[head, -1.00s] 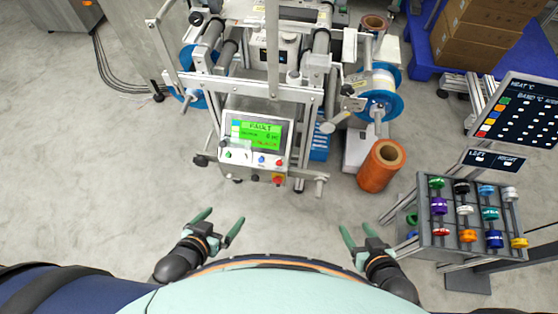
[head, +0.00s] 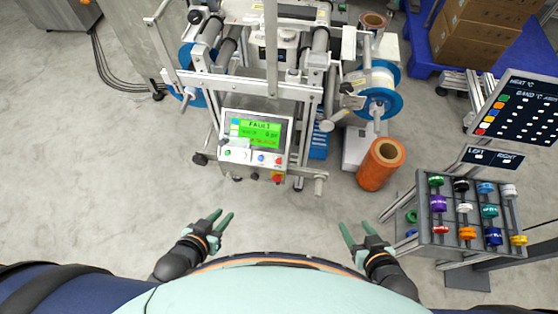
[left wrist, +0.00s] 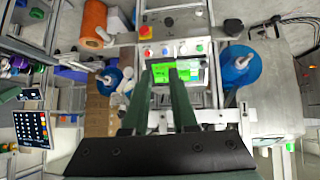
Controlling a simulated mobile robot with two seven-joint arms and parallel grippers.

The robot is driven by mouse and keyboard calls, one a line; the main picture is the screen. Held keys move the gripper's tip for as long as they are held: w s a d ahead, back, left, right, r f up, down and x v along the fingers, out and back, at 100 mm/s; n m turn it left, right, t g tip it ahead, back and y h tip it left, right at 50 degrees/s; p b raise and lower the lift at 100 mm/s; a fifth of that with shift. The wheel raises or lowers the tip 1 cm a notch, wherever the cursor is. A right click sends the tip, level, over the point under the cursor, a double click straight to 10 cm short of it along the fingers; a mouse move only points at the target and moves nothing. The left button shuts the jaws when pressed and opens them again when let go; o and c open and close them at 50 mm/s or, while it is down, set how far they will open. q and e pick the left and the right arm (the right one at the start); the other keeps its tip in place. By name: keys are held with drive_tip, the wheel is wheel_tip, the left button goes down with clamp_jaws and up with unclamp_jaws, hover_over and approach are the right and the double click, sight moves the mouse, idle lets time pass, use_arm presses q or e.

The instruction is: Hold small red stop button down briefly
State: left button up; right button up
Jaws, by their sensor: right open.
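The small red stop button (head: 278,162) is at the right end of the button row on the control panel (head: 254,140), below its green screen reading FAULT. A blue button (head: 261,159) and a green button (head: 228,153) share the row. In the left wrist view the red button (left wrist: 147,53) shows beyond the fingers, with the picture turned. My left gripper (head: 224,214) is apart from the panel, nearer to my body, empty, its fingers still separated by a narrow gap. My right gripper (head: 356,226) is open and empty, right of the panel and nearer to me.
A larger red emergency knob (head: 277,178) sits below the stop button. An orange roll (head: 381,165) stands on the floor right of the machine. A rack of coloured spools (head: 465,215) is at the right. The floor between my grippers and the machine is clear.

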use_arm(q)
clamp_jaws()
idle(0.8)
